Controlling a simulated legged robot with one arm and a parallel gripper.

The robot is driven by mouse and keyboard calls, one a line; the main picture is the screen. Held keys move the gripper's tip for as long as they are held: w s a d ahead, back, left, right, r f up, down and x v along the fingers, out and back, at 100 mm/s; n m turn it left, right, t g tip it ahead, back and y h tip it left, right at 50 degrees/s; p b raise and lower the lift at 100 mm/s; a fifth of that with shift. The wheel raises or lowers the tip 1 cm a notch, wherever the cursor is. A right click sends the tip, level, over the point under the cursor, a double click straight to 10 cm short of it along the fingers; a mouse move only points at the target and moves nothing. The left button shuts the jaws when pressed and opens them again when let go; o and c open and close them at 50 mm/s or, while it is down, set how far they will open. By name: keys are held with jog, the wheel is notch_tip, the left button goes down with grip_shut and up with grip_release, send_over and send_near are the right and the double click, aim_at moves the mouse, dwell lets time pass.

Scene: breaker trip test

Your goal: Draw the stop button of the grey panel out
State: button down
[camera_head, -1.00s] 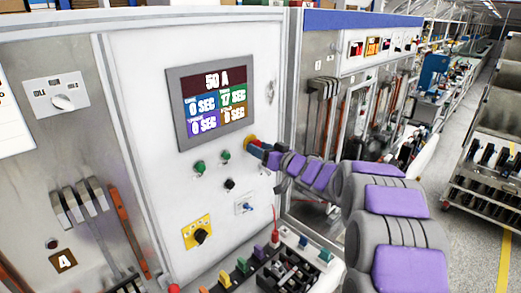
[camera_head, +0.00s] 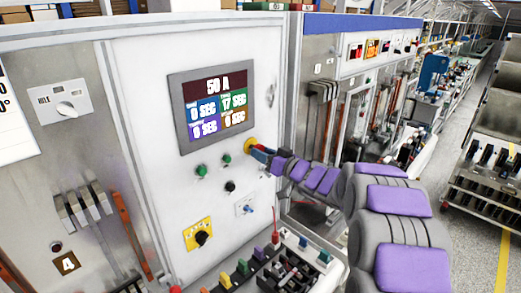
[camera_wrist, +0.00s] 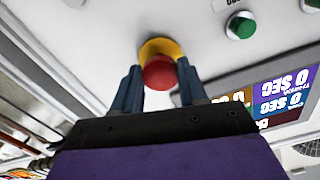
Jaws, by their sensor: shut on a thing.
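The stop button (camera_wrist: 159,73) is a red mushroom head on a yellow collar in the wrist view. It is mounted on the light grey panel (camera_head: 145,100), to the right of two green buttons. In the head view its yellow collar (camera_head: 249,145) shows at the tip of my gripper, and the red head is mostly hidden. My gripper (camera_head: 258,149) reaches in from the right. In the wrist view its two blue fingers stand on either side of the red head, shut on it.
A display (camera_head: 213,108) reading 50 A sits above the buttons. Green buttons (camera_head: 201,171), a black knob (camera_head: 230,186), a small switch (camera_head: 245,208) and a yellow-plated rotary switch (camera_head: 199,236) lie left and below. A bench with coloured terminals (camera_head: 242,266) stands below my arm.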

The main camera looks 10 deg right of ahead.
jog(key=shift+s+d, duration=0.1)
jog(key=shift+d, duration=0.05)
jog(key=shift+f, duration=0.1)
jog(key=c, duration=1)
grip_release()
jog(key=o, duration=0.4)
jog(key=shift+d, duration=0.2)
jog(key=shift+s, duration=0.15)
jog(key=v, duration=1.7)
jog(key=shift+d, duration=0.25)
